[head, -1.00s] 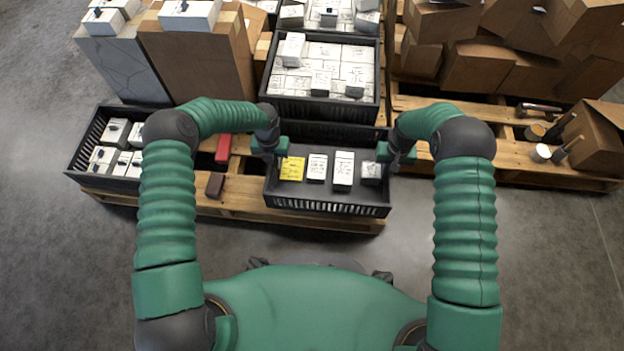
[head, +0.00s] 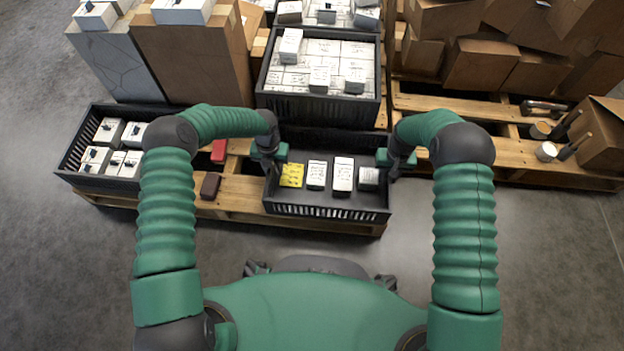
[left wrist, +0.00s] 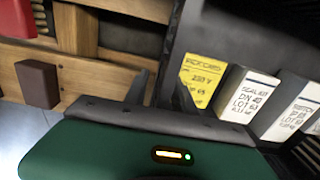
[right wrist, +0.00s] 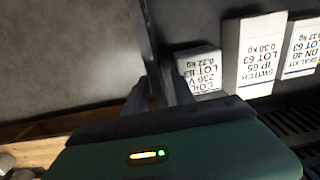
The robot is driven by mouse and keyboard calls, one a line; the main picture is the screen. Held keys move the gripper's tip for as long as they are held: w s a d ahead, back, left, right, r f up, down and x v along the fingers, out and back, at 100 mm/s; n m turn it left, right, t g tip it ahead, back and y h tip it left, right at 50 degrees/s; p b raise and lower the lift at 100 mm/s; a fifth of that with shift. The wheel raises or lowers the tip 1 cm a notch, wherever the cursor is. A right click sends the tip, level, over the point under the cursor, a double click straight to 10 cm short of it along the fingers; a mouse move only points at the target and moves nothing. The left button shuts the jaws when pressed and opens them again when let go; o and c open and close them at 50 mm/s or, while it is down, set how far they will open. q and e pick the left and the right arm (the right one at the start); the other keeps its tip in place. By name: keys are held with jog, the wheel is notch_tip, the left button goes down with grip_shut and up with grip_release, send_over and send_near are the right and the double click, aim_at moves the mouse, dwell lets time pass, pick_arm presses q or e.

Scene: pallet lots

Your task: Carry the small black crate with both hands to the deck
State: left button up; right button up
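The small black crate (head: 325,210) rests on the near edge of the wooden pallet. Inside stand a yellow box (head: 291,175) and several white boxes (head: 342,174). My left gripper (head: 268,161) is at the crate's left wall, and my right gripper (head: 396,164) is at its right wall. In the left wrist view, the fingers (left wrist: 163,88) straddle the wall, with a gap between them. In the right wrist view, the fingers (right wrist: 160,88) straddle the other wall, also spaced apart. Both look open; contact with the walls is hard to see.
A larger black crate (head: 318,106) full of white boxes stands right behind. Another black crate (head: 110,181) is at left, with a red block (head: 219,151) and a brown block (head: 210,185) between. Cardboard boxes (head: 484,64) fill the back right. Floor at right front is clear.

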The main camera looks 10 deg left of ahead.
pick_arm(q)
notch_tip(320, 180, up, 12)
jog(key=shift+f, duration=0.2)
jog(key=shift+r, duration=0.1)
pick_arm(e)
jog(key=shift+r, duration=0.4)
notch_tip(320, 180, up, 11)
jog(key=shift+r, duration=0.1)
